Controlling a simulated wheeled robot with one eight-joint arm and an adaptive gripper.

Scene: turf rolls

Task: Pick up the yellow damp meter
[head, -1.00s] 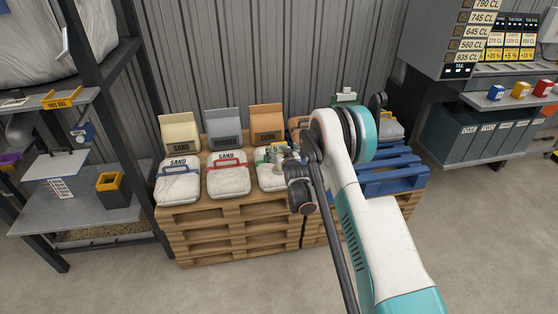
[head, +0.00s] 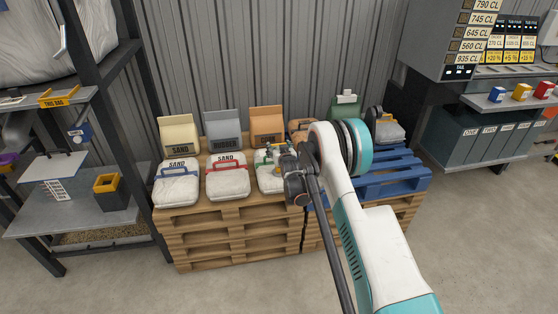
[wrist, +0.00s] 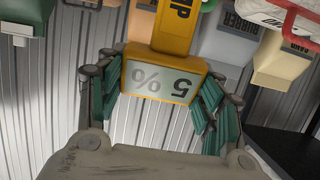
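The yellow damp meter (wrist: 183,88) fills the middle of the wrist view, close to the camera. Its pale display reads "5 %" upside down, and part of a label ending in "MP" shows on its yellow body above. My gripper (wrist: 162,82) has its teal jointed fingers on both sides of the meter, apparently pressed against its edges. In the head view my gripper (head: 270,154) is above the white bag with a green handle (head: 268,184), at the front of the pallet stack. The meter cannot be clearly made out in the head view.
Two SAND bags, one with a blue handle (head: 176,190) and one with a red handle (head: 228,184), lie on the wooden pallets (head: 228,238). Upright tan, grey and orange sacks stand behind them against the wall. A blue pallet (head: 405,180) is at right, metal shelving (head: 75,220) at left.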

